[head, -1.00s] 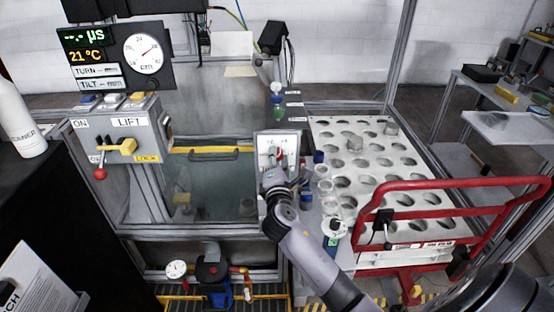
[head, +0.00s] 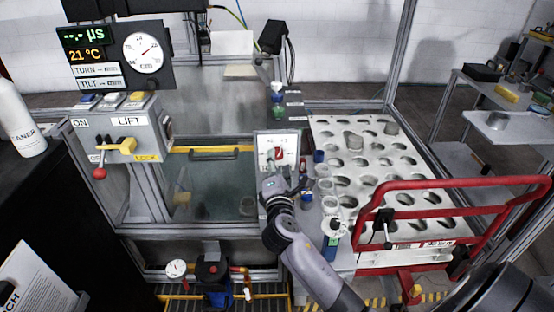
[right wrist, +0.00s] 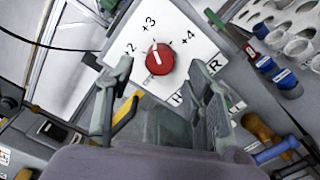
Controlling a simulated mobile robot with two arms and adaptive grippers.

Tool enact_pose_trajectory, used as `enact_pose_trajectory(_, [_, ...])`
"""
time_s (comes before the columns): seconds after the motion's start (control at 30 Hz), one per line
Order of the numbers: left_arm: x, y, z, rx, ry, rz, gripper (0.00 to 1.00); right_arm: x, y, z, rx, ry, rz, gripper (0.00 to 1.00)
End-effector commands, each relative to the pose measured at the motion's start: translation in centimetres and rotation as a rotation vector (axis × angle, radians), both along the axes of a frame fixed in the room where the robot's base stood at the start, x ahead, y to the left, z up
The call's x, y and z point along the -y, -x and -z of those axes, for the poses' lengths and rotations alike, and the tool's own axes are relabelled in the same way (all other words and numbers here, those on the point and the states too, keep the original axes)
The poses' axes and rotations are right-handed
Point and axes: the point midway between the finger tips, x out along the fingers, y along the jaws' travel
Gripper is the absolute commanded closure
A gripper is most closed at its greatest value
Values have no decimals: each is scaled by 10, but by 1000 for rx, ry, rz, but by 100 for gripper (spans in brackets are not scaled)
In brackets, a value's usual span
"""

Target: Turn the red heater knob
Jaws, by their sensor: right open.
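The red heater knob (right wrist: 160,59) sits on a white panel (right wrist: 205,50) marked +2, +3 and +4. A white mark on the knob points up, roughly toward +3. The HEATER label is partly hidden by a finger. In the head view the knob (head: 280,153) shows on the upright panel just above my right gripper (head: 274,182). In the right wrist view my right gripper (right wrist: 165,85) is open and empty, its fingers spread wide. The knob lies beyond the fingertips, between their lines, and looks apart from them. My left gripper is not in view.
A white rack (head: 375,165) with round holes stands right of the panel, behind a red rail (head: 455,183). Bottles and cups (head: 327,187) stand close to my right gripper's right. A glass-fronted tank (head: 210,185) is to the left, below the LIFT box (head: 125,130).

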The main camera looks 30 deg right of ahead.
Motion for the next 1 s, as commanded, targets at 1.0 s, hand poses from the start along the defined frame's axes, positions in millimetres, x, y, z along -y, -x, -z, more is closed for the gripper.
enact_pose_trajectory(1.0, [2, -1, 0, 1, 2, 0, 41, -47, 77, 0, -2, -1, 0, 52])
